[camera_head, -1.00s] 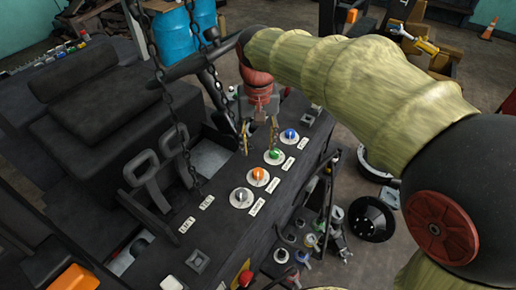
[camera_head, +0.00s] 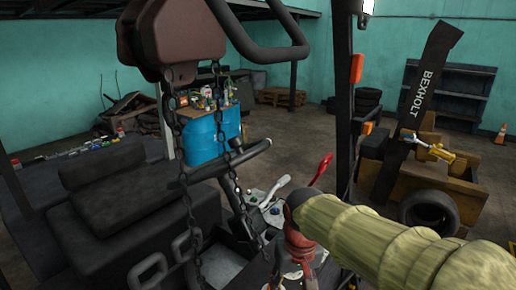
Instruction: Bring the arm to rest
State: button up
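My arm in its olive padded sleeve enters from the lower right and reaches left to a red wrist. My gripper (camera_head: 294,279) hangs below the wrist at the bottom edge, over the dark forklift cab. Its two fingers look spread, with nothing seen between them; the tips are close to or past the picture edge. The control panel under it is mostly hidden or out of view.
Two chains hang from a brown hook block (camera_head: 172,35) left of my arm. A black seat (camera_head: 130,215), levers with white and red handles (camera_head: 322,168), and a dark upright post (camera_head: 343,100) stand close by. A blue barrel (camera_head: 203,138) and a tyre (camera_head: 430,212) are farther back.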

jog(key=s+d+f+m+t+b, duration=0.1)
jog(key=s+d+f+t+b, duration=0.1)
jog(key=s+d+f+b, duration=0.3)
jog(key=s+d+f+m+t+b, duration=0.1)
jog(key=s+d+f+t+b, duration=0.1)
jog(key=s+d+f+b, duration=0.4)
jog(key=s+f+b, duration=0.3)
jog(key=f+b, duration=0.3)
jog(key=b, duration=0.2)
jog(key=shift+b, duration=0.3)
jog(key=shift+s, duration=0.1)
